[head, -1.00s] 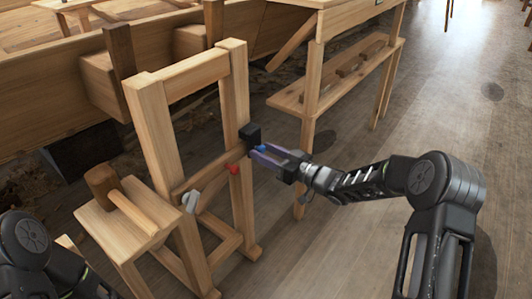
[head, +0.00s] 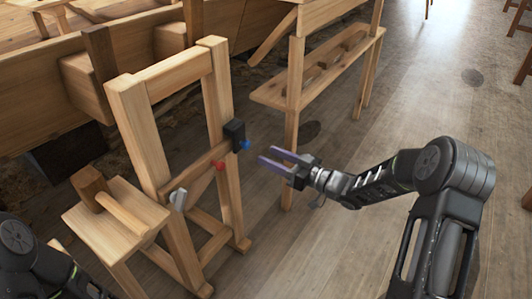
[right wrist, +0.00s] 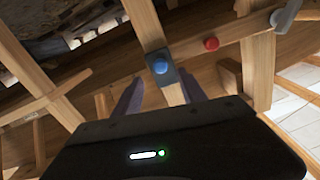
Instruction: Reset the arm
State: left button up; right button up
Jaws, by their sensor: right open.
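My right gripper (head: 277,160) is open and empty, with purple fingers, to the right of the wooden frame (head: 218,110) in the head view. Its fingers point toward a black box with a blue knob (head: 245,145) on the frame's right post, with a gap between. The blue knob also shows in the right wrist view (right wrist: 160,67), above and between the fingers. A red knob (head: 219,165) and a grey lever (head: 178,200) sit on the frame's crossbar. My left arm shows at the lower left edge; its gripper is out of view.
A mallet (head: 122,214) lies on a small wooden stand (head: 85,224) left of the frame. A wooden bench with a shelf (head: 268,92) stands behind. The plank hull (head: 40,105) is at the back left.

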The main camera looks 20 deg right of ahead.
dwell(0.4)
notch_tip(320, 180, down, 11)
jog(key=d+m+h, duration=0.3)
jog(key=m+h, duration=0.1)
jog(key=h, duration=0.2)
jog(key=s+a+f+m+g+h, duration=0.2)
jog(key=s+a+f+m+g, duration=0.15)
jog(key=s+f, duration=0.55)
jog(key=s+a+f+g, duration=0.3)
jog(key=s+a+f, duration=0.1)
jog(key=s, duration=0.5)
jog(key=s+a+f+g, duration=0.3)
jog(key=s+a+f, duration=0.15)
jog(key=s, duration=0.45)
jog(key=s+a+f+g, duration=0.3)
jog(key=s+a+g, duration=0.1)
jog(key=s, duration=0.4)
notch_tip(320, 180, up, 27)
jog(key=s+a+p, duration=0.1)
jog(key=p, duration=2.6)
jog(key=shift+a+y, duration=0.15)
jog(key=shift+y, duration=0.15)
jog(key=shift+m+t, duration=0.25)
